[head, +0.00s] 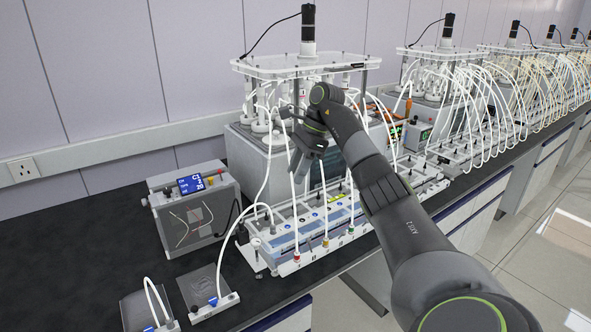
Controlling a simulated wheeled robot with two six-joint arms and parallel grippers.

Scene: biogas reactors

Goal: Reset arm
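My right arm (385,190) comes in from the lower right and reaches up and left across the bench. My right gripper (297,168) is in front of the nearest reactor (306,62), above the long tubing rack (290,232). Its fingers are dark and small among white tubes, so I cannot tell whether they are open or shut, and I see no object clearly held. My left gripper is not in view.
A grey control box (193,208) with a blue display stands left of the rack. Two small plates (208,290) with tubes lie at the front. More reactors (440,65) line the bench to the right. The black bench top (70,240) is clear at left.

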